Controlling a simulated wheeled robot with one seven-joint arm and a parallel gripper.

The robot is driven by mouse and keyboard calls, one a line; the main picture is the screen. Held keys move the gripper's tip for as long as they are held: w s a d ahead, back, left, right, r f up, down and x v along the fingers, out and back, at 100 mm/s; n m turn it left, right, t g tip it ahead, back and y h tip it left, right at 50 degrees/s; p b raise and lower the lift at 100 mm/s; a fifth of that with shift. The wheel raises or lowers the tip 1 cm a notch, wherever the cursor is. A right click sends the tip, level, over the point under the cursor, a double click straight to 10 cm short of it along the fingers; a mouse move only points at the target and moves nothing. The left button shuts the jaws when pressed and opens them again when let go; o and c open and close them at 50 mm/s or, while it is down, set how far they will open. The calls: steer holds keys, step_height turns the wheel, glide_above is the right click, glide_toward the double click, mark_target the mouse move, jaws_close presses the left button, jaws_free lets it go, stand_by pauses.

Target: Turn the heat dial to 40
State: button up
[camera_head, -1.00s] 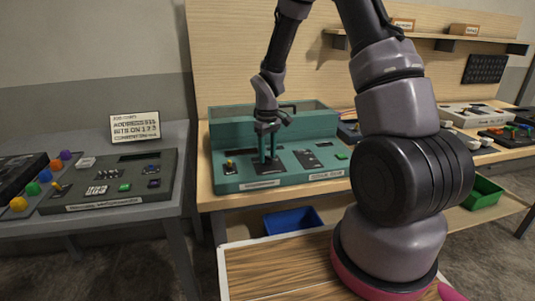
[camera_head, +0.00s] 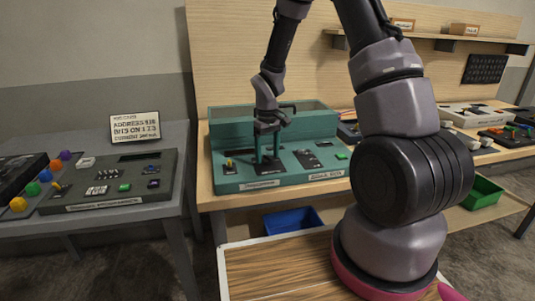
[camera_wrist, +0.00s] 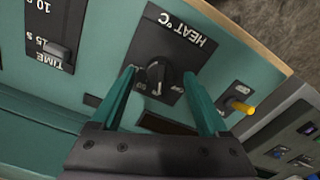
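The heat dial (camera_wrist: 160,74) is a black round knob on a dark plate lettered HEAT °C, seen upside down in the wrist view. A pale mark shows on its lower edge in that view. The small numbers around it are too blurred to read surely. My gripper (camera_wrist: 159,73) has its two green fingers apart, one on each side of the knob, with a gap visible beside it. In the head view my gripper (camera_head: 268,161) points down over the green console (camera_head: 230,182), and hides the dial there.
A yellow-tipped toggle (camera_wrist: 241,107) stands close beside the right finger in the wrist view. A TIME slider (camera_wrist: 57,50) lies on the other side. A grey console (camera_head: 120,195) stands on the left table, and a blue bin (camera_head: 293,220) sits below.

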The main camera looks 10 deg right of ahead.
step_height(320, 180, up, 11)
stand_by(0.6)
steer(key=s+d+r+m+t, duration=0.2)
steer(key=s+r, duration=0.3)
steer(key=r, duration=0.3)
steer(key=s+d+r+m+t, duration=0.1)
steer(key=s+d+r+m, duration=0.15)
steer(key=s+r, duration=0.45)
steer(key=s+d+r+m+t+y, duration=0.1)
steer(key=s+r+m+t, duration=0.3)
steer(key=s+r, duration=0.4)
steer(key=s+y, duration=0.1)
steer(key=s, duration=0.1)
steer(key=shift+s, duration=0.35)
steer(key=shift+d, duration=0.1)
